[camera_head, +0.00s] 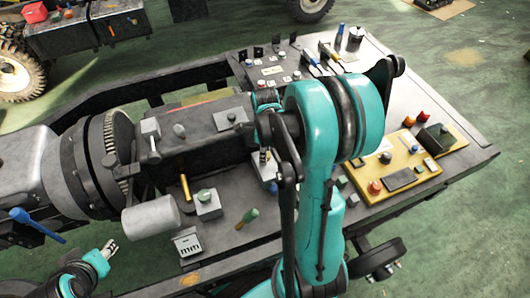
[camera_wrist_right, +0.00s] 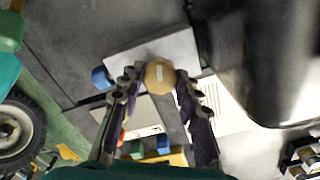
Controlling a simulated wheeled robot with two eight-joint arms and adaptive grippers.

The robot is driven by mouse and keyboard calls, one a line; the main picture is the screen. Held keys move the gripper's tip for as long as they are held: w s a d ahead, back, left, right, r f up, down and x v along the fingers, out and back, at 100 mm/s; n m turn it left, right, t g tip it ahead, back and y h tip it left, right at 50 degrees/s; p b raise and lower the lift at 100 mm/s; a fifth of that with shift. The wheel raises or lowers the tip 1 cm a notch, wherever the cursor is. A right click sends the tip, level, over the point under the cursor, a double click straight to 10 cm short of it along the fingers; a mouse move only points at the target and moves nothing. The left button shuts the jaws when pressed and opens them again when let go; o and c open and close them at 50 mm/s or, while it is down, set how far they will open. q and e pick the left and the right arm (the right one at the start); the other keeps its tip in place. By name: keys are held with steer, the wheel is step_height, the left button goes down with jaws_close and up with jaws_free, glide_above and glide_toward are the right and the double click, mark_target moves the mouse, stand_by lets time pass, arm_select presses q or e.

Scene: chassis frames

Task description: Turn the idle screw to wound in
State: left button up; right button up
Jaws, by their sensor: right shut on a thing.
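The brass screw head (camera_wrist_right: 160,72), with a pale slot across its face, sits between the two fingers of my right gripper (camera_wrist_right: 158,92) in the right wrist view. The fingers are shut on its sides. The screw stands at a grey block (camera_wrist_right: 140,53). In the head view my right arm comes up from below and bends over the bench, and its wrist hides most of the right gripper and the screw. My left gripper (camera_head: 109,248) is at the lower left, apart from the bench parts; its jaw opening is too small to judge.
A blue knob (camera_wrist_right: 102,78) is close to the left finger in the wrist view. In the head view, a yellow panel (camera_head: 415,180) with buttons lies at right. Green floor surrounds the chassis.

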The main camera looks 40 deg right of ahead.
steer(key=shift+m, duration=0.5)
steer(key=o, duration=1.2)
steer(key=shift+c, duration=0.2)
step_height(320, 180, up, 12)
